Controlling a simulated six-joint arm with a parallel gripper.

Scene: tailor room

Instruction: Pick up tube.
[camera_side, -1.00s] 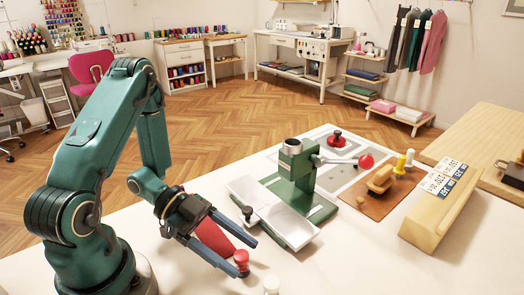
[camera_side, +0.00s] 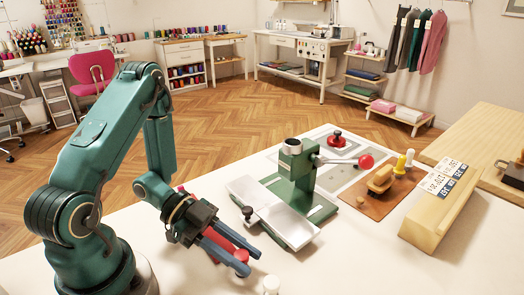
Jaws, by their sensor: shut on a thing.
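The red tube (camera_side: 224,242) lies between the fingers of my gripper (camera_side: 251,264), over the white table near its front edge. My gripper is shut on the tube, with one finger along each side. The tube's red end (camera_side: 241,256) shows between the fingers near their tips. The fingers and wrist hide part of the tube. I cannot tell whether it touches the table.
A green press (camera_side: 295,185) with a pale metal plate (camera_side: 287,225) stands to the right. A brown leather mat (camera_side: 377,202) and a wooden block (camera_side: 440,212) lie farther right.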

